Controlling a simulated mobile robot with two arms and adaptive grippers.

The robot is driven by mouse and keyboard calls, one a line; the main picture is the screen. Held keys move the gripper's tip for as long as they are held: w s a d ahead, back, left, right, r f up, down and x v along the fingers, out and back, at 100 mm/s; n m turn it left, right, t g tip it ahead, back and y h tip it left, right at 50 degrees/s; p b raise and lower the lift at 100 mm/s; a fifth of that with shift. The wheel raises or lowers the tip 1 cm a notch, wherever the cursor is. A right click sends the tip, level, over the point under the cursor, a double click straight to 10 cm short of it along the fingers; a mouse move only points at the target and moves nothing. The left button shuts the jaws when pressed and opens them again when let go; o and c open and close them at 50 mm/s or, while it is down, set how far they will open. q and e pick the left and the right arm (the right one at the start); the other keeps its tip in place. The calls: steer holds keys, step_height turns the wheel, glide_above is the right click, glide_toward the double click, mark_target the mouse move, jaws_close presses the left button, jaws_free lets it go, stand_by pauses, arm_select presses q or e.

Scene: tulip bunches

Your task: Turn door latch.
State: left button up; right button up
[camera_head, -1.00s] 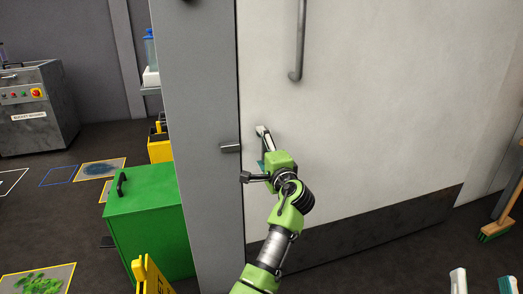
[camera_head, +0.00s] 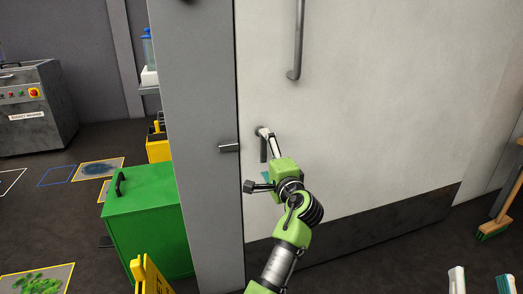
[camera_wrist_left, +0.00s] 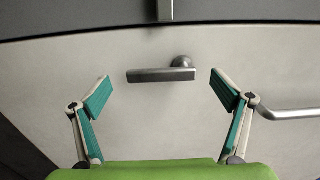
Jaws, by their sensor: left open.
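The door latch (camera_head: 263,148) is a grey lever on the pale door (camera_head: 370,110), near its left edge, and hangs downward. In the left wrist view the lever (camera_wrist_left: 160,75) lies across the gap between my fingertips, with clear space at both ends. My left gripper (camera_head: 269,160) is open in front of the latch. Its two teal-padded fingers (camera_wrist_left: 157,86) show apart and empty, and I see no contact with the lever. My right gripper (camera_head: 482,281) shows only as two pale fingertips, apart, at the bottom right.
A long pull handle (camera_head: 300,45) is above the latch. A grey catch (camera_head: 229,148) sits on the frame post (camera_head: 195,100). A green cabinet (camera_head: 150,225) and yellow sign (camera_head: 150,275) stand left, a broom (camera_head: 497,228) right.

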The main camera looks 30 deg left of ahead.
arm_select(q)
steer(key=shift+v, duration=1.6)
